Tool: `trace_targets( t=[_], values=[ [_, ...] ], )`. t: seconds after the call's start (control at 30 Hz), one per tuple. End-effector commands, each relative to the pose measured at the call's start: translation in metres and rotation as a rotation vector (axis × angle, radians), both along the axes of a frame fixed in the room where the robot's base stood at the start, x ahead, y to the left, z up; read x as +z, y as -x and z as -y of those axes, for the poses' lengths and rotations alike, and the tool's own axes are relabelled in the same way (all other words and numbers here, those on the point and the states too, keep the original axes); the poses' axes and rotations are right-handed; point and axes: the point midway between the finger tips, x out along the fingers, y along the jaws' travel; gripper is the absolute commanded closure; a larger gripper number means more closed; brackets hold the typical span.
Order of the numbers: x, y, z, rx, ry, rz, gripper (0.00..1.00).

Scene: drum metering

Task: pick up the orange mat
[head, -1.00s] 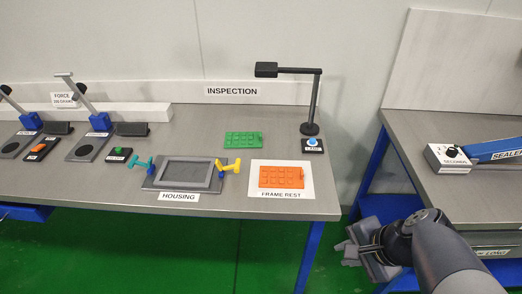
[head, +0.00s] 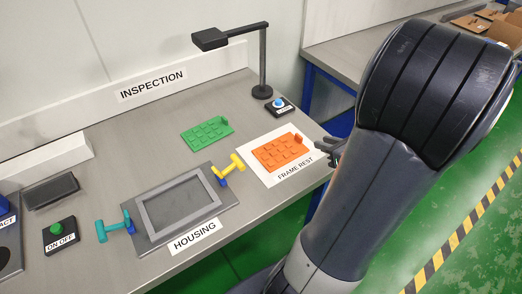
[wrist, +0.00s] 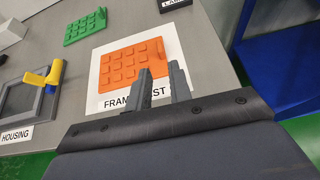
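The orange mat (head: 283,151) lies flat on the white FRAME REST sheet (head: 256,165) near the table's right edge, with raised bumps and a small knob at one corner. It also shows in the wrist view (wrist: 132,66), just beyond my fingers. My gripper (head: 330,152) is beside the sheet's right edge, apart from the mat. In the wrist view my gripper (wrist: 162,78) has two grey fingers with a gap between them and nothing held. The fingers cover part of the FRAME REST label.
A green mat (head: 208,133) lies behind and left of the orange one. The housing frame (head: 182,206) with yellow (head: 229,168) and teal (head: 113,228) clamps is to the left. A lamp stand (head: 262,65) and a blue button (head: 279,105) stand behind.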

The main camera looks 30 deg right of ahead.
Motion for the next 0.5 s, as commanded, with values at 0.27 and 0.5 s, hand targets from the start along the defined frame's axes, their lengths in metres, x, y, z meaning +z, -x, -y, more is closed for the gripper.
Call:
trace_targets(
  t=[0.27,0.5],
  values=[
    [-0.019,-0.034,-0.004,0.005,-0.001,-0.001,0.8],
    [-0.027,-0.047,-0.005,0.004,0.001,-0.002,0.8]
  ],
)
